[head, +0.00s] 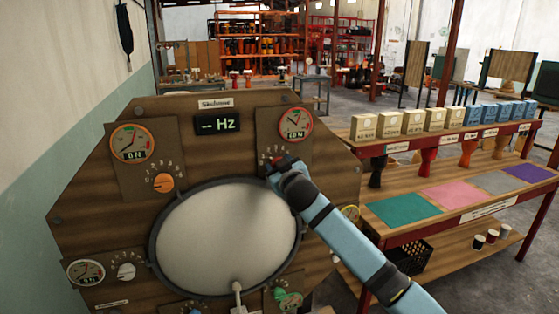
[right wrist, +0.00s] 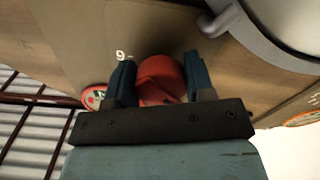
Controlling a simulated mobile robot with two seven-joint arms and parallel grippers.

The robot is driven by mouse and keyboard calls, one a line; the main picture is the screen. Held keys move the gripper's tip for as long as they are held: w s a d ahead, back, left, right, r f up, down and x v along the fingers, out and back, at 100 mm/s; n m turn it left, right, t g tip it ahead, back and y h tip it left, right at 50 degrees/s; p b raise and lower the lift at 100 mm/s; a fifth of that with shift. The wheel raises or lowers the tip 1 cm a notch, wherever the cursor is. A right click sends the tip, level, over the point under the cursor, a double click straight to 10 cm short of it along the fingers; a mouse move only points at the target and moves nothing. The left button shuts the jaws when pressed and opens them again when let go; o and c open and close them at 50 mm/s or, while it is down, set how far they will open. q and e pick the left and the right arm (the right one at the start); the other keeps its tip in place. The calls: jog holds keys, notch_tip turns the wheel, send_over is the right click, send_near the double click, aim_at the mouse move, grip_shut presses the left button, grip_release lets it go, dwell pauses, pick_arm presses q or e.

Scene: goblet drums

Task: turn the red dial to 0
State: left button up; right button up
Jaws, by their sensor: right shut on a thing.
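The red dial (head: 284,160) is on the upper right of the wooden panel (head: 80,215), below a round gauge (head: 296,124). In the head view my right gripper (head: 281,167) covers most of it. In the right wrist view the red dial (right wrist: 160,80) sits between the two fingers of my right gripper (right wrist: 161,76), which is shut on it. A printed 9 with a tick shows beside the left finger there. The dial's pointer and its 0 mark are hidden or too small to make out. My left gripper is not in view.
An orange dial (head: 162,182), a white dial (head: 126,271) and a green knob (head: 288,299) are on the same panel. A large pale round drumhead (head: 225,240) fills its middle. A shelf table (head: 440,140) with boxes and goblet drums stands to the right.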

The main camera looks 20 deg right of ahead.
jog(key=n+p, duration=0.2)
jog(key=n, duration=0.1)
jog(key=shift+r, duration=0.25)
jog(key=n+p, duration=0.2)
jog(key=n, duration=0.1)
jog(key=shift+n, duration=0.3)
jog(key=shift+d+f+n+p, duration=0.1)
jog(key=shift+n+p, duration=0.4)
jog(key=shift+n, duration=0.1)
jog(key=o, duration=0.9)
